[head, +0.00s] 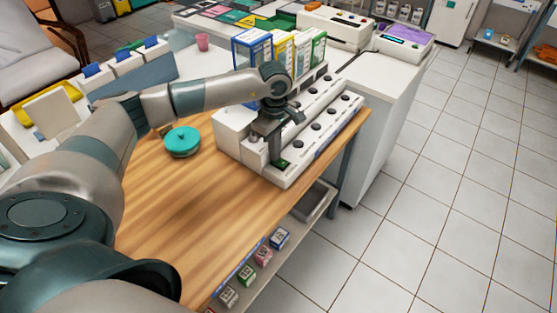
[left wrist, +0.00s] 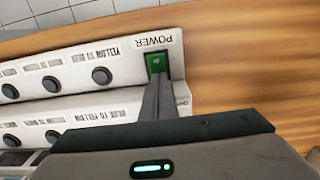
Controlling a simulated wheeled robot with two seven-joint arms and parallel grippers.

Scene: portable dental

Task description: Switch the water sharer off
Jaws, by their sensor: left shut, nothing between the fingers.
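The water sharer is a white, stepped box with rows of dark round knobs (head: 316,127) at the back right of the wooden table. It also shows in the left wrist view (left wrist: 60,70). Its green power switch (left wrist: 156,63) sits under the upside-down label POWER; in the head view the switch (head: 281,163) is at the near end. My left gripper (left wrist: 158,82) is shut and empty, its fingertips at the lower edge of the switch. I cannot tell whether they touch it. In the head view the left gripper (head: 272,157) points down over that end. My right gripper is not in view.
A teal round lidded pot (head: 182,141) stands on the wooden table (head: 200,215) left of the water sharer. Upright coloured boxes (head: 280,50) stand behind it. Small boxes (head: 263,256) lie on a shelf below the table edge. Tiled floor at right is clear.

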